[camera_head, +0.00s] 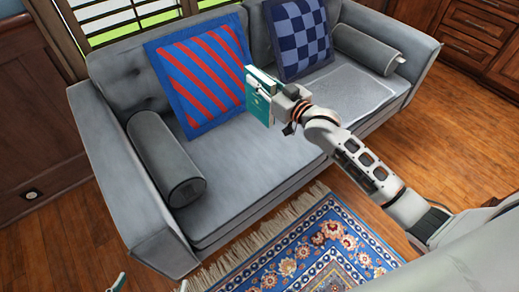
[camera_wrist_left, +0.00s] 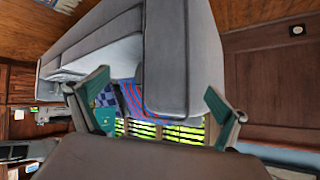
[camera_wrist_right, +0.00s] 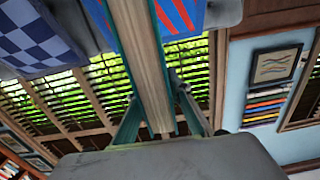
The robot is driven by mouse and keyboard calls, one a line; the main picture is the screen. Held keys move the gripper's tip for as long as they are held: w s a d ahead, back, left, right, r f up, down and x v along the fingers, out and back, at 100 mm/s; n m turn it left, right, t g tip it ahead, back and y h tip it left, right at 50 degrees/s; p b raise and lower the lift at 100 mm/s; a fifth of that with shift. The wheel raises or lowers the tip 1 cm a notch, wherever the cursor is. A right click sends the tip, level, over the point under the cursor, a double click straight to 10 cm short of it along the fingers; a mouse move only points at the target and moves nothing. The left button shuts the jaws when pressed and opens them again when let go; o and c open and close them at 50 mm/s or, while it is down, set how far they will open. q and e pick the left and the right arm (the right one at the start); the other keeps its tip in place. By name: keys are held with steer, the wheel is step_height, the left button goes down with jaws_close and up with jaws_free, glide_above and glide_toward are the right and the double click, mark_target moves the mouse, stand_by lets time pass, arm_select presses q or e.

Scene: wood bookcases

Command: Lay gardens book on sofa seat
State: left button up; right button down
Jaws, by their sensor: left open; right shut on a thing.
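The gardens book (camera_head: 260,98) is teal with pale pages. My right gripper (camera_head: 279,104) is shut on it and holds it upright. In the right wrist view the book (camera_wrist_right: 141,60) shows edge-on between the fingers. In the head view it appears in front of the sofa seat (camera_head: 235,165), near the striped cushion; the gap below it is hard to judge. The grey seat is bare in its left and middle part. My left gripper is open and empty; its fingers spread wide in the left wrist view (camera_wrist_left: 155,107), and only its tips show at the head view's bottom edge.
A red-and-blue striped cushion (camera_head: 200,75) and a blue checked cushion (camera_head: 299,36) lean on the backrest. Grey bolsters lie at the left (camera_head: 163,158) and right (camera_head: 368,49) ends. A patterned rug (camera_head: 310,245) lies in front of the sofa.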

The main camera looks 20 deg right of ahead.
step_height(320, 180, down, 21)
steer(key=w+d+b, duration=0.1)
steer(key=w+b, duration=0.1)
steer(key=b, duration=0.6)
steer(key=shift+w+d, duration=0.15)
steer(key=shift+d, duration=0.15)
steer(key=c, duration=2)
jaws_free()
steer(key=shift+f, duration=0.15)
arm_select(q)
steer(key=w+d+r+n+t+h, duration=0.1)
steer(key=w+d, duration=0.1)
steer(key=d, duration=0.3)
steer(key=shift+d+r+h, duration=0.3)
steer(key=shift+r, duration=0.1)
arm_select(e)
steer(key=shift+o, duration=0.8)
